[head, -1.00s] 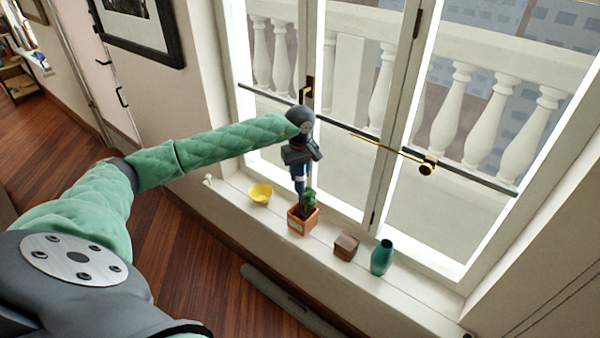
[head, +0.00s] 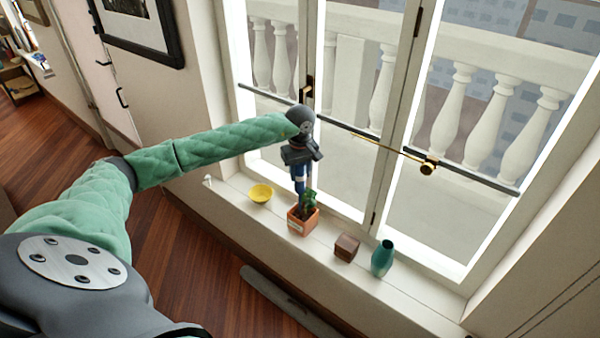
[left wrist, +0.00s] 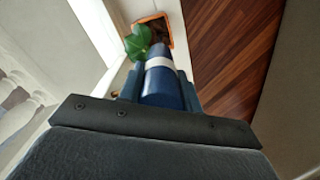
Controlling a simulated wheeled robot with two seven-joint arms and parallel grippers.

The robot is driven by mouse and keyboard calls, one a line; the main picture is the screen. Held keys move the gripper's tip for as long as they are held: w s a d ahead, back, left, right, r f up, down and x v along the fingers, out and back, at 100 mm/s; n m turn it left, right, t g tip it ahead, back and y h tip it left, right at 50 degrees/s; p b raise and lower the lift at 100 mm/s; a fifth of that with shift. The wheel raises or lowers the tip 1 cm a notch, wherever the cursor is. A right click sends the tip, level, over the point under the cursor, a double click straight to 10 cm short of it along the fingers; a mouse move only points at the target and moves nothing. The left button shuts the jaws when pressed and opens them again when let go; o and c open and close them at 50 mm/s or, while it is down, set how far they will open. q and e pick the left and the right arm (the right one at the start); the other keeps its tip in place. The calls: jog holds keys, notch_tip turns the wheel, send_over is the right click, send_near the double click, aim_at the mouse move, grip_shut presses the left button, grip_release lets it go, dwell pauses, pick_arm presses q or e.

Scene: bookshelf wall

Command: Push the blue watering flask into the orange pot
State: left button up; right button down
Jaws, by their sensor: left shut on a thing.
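The orange pot (head: 302,223) with a green plant (head: 309,199) stands on the white window sill. My left gripper (head: 299,172) is above the pot, pointing down, and is shut on the blue flask (head: 299,184). In the left wrist view the blue flask (left wrist: 162,88) has a white band and sits between the two fingers. Its far end points at the orange pot (left wrist: 163,20), beside the green leaves (left wrist: 138,42). The flask's tip is hidden, so I cannot tell whether it touches the soil. My right gripper is not in view.
On the sill a yellow bowl (head: 261,194) stands left of the pot. A brown box (head: 346,248) and a teal vase (head: 382,259) stand to its right. The window frame with a gold handle bar (head: 385,147) is close behind my left arm.

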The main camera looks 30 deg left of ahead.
aim_at(300, 188)
pick_arm(q)
jog(key=shift+f+b, duration=3.2)
jog(key=shift+f, duration=0.65)
jog(key=o, duration=1.5)
jog(key=shift+r+p, duration=1.15)
jog(key=shift+r, duration=3.3)
jog(key=shift+r, duration=0.1)
